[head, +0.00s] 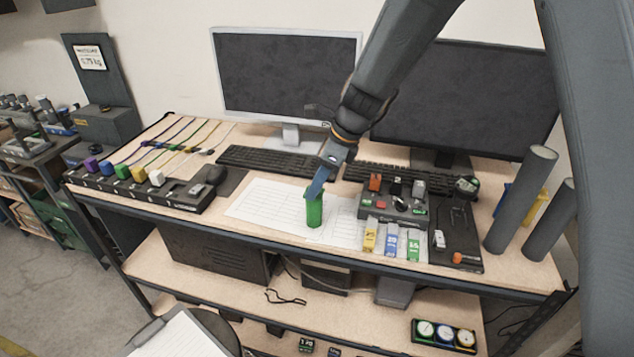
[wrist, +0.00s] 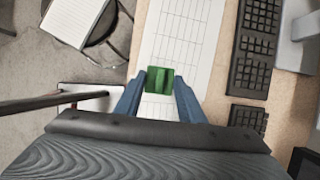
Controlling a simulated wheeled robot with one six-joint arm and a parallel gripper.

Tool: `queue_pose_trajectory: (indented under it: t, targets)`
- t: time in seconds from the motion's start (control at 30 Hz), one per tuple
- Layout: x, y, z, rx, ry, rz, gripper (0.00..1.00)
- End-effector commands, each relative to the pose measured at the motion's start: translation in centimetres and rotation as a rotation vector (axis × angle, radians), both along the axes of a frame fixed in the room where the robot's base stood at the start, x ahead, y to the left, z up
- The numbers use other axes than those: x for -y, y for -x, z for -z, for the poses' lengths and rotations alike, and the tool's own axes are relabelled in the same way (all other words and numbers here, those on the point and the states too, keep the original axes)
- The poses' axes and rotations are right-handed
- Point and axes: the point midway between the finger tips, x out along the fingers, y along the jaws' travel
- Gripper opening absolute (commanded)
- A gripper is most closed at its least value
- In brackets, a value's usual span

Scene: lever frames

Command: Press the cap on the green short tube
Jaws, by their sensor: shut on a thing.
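The green short tube (head: 314,213) stands upright on the white sheets near the desk's front edge. My gripper (head: 314,191) is at its top end, pointing down. In the wrist view, my gripper (wrist: 160,82) is shut on a green piece (wrist: 160,78) with darker grooves, seen from above between the two blue fingers. This piece is in line with the tube's top; I cannot tell cap from tube by colour, nor whether there is a gap between them. The tube's lower part is hidden in the wrist view.
White sheets (head: 262,203) lie around the tube. A grey device with buttons (head: 395,205) and several coloured tags stand close on the right. A keyboard (head: 265,160) and monitors are behind. A dark strip with coloured plugs (head: 130,188) is at left.

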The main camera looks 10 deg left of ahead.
Motion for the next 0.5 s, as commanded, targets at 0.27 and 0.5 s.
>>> queue_pose_trajectory:
  t: [0.27, 0.5]
  targets:
    - [-0.01, -0.01, 0.0, 0.0, 0.0, 0.0, 0.46]
    - [0.0, -0.01, -0.01, 0.0, 0.0, 0.0, 0.57]
